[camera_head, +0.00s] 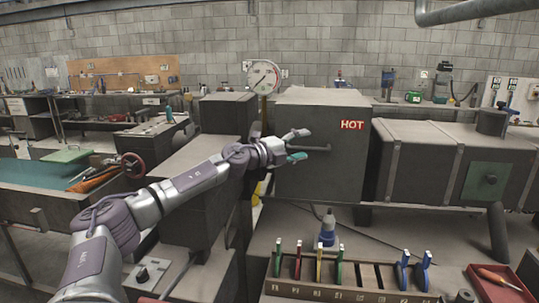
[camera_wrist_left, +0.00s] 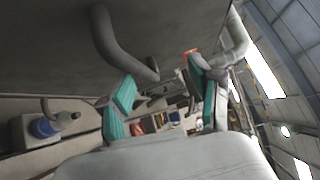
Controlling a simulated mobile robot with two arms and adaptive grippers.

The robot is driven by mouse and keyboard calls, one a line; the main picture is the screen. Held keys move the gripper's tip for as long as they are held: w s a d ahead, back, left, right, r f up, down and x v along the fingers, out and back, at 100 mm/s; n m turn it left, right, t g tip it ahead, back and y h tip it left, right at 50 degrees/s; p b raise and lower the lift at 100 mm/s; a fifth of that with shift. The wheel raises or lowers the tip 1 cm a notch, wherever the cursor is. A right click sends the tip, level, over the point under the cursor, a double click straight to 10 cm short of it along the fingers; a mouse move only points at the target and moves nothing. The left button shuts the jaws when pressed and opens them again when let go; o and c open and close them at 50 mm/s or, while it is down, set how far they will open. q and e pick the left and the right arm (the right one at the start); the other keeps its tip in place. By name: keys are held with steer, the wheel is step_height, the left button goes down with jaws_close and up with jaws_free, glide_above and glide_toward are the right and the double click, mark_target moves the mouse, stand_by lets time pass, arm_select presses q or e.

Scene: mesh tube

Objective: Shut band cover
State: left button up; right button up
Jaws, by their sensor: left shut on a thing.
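The band cover appears to be the tall dark grey box (camera_head: 345,180) with a red HOT label at the centre of the head view. A short bar handle (camera_head: 322,148) sticks out on its front face. My left gripper (camera_head: 298,146) is at this handle, with its teal-padded fingers above and below it, and is shut on it. In the left wrist view the curved grey handle (camera_wrist_left: 125,48) runs down towards the space between the fingers (camera_wrist_left: 163,100); the exact contact is hard to see. My right gripper is not in view.
A long dark machine body (camera_head: 425,160) adjoins the box on the right. A round gauge (camera_head: 263,77) stands behind on a post.

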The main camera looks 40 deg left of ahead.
arm_select(q)
steer(key=r+b+v, duration=0.1)
steer(key=b+v, duration=0.6)
steer(key=v, duration=0.5)
steer(key=shift+d+t, duration=0.3)
steer(key=shift+d, duration=0.1)
steer(key=shift+s, duration=0.1)
stand_by(0.5)
